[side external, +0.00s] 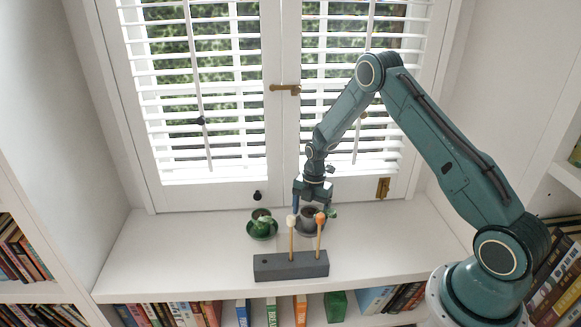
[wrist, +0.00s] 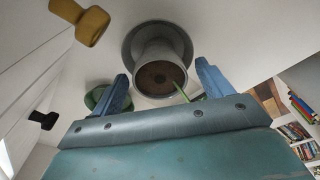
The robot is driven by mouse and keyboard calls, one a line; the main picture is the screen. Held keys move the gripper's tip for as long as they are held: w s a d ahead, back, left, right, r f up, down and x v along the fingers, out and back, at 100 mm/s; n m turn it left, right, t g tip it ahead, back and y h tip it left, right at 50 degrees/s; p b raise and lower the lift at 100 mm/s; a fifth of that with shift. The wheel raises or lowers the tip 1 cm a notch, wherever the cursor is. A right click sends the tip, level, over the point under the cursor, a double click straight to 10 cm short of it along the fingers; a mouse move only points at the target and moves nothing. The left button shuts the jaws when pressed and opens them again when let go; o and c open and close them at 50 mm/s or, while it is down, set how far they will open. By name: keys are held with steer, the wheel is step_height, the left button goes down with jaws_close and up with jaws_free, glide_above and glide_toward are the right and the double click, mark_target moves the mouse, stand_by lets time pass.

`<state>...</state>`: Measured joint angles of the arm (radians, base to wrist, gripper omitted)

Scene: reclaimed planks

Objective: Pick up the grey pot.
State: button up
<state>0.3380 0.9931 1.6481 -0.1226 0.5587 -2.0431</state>
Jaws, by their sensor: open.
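The grey pot (side external: 309,214) stands on a grey saucer on the white sill, toward the window side, partly hidden by my gripper in the side view. In the wrist view the grey pot (wrist: 148,52) shows dark soil and a green stem at its rim, with the saucer (wrist: 186,38) around its base. My gripper (wrist: 162,72) is open and empty, its two blue fingers apart on either side of the pot in that view. In the side view my gripper (side external: 312,203) is just above the pot; contact cannot be told.
A green pot (side external: 262,216) on a green saucer stands left of the grey pot. In front, a dark grey block (side external: 291,266) holds a white-tipped stick (side external: 291,235) and an orange-tipped stick (side external: 319,235). Window shutters rise behind. The sill is clear at far left and right.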

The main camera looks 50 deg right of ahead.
steer(key=shift+a+f, duration=0.1)
steer(key=shift+f, duration=0.45)
steer(key=c, duration=1.3)
steer(key=shift+r, duration=0.15)
step_height(320, 180, up, 20)
steer(key=shift+f, duration=0.1)
stand_by(0.5)
steer(key=shift+r, duration=1.5)
